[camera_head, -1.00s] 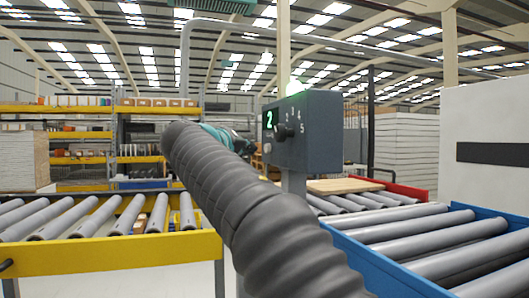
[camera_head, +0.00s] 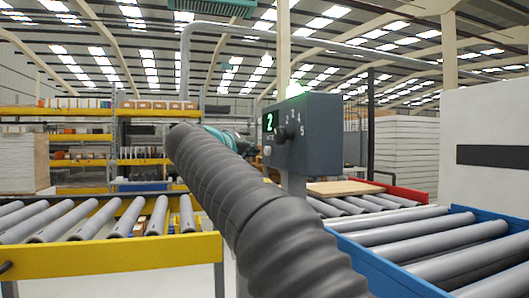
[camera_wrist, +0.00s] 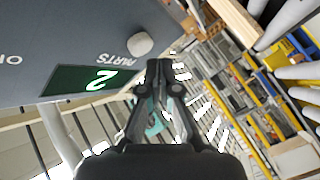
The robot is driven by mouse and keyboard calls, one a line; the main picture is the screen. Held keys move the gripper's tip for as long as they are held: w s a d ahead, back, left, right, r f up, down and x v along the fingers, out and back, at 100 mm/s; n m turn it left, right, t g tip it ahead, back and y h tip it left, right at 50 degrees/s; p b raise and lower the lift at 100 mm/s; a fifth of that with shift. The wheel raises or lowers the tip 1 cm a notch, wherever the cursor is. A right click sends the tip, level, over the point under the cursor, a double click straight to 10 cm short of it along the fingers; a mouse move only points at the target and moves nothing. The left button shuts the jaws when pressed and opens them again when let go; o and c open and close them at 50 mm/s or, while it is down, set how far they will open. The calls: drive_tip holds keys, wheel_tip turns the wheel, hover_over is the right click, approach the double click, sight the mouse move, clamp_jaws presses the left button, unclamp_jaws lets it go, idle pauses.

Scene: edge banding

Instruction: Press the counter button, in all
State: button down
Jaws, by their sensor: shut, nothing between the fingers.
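The dark grey counter box (camera_head: 318,130) stands on a post, with a green display (camera_head: 269,123) reading 2 and a black knob beside the numbers. In the wrist view, the box face (camera_wrist: 70,35) fills the upper left, its display (camera_wrist: 90,82) upside down. A pale round button (camera_wrist: 140,43) sits by the word PARTS. My gripper (camera_wrist: 160,66) is shut and empty, its tips close to the button in the picture. I cannot tell if they touch. In the head view my gripper (camera_head: 250,150) is small, just left of the box, partly hidden by my arm.
A yellow-sided roller conveyor (camera_head: 110,258) is at left, a blue-sided one (camera_head: 375,268) at right. A wooden board (camera_head: 345,187) lies behind the box, near a red-edged tray. Shelving stands at the back left. A white cabinet (camera_head: 485,110) stands at far right.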

drive_tip(key=shift+d, duration=0.15)
idle(0.5)
drive_tip(key=shift+w+d, duration=0.1)
drive_tip(key=shift+d, duration=0.15)
drive_tip(key=shift+w+d, duration=0.15)
drive_tip(key=shift+d, duration=0.4)
idle(0.8)
drive_tip(key=shift+a, duration=0.15)
drive_tip(key=shift+s+a, duration=0.25)
drive_tip(key=shift+a, duration=0.5)
drive_tip(key=shift+a, duration=0.15)
drive_tip(key=shift+s+a+p, duration=0.15)
drive_tip(key=shift+s+a, duration=0.1)
drive_tip(key=shift+a, duration=0.5)
drive_tip(key=shift+s+a+p, duration=0.1)
drive_tip(key=shift+s+a, duration=0.1)
drive_tip(key=shift+a, duration=0.6)
drive_tip(key=shift+s+a+p, duration=0.15)
drive_tip(key=shift+s+a, duration=0.1)
drive_tip(key=shift+a, duration=0.5)
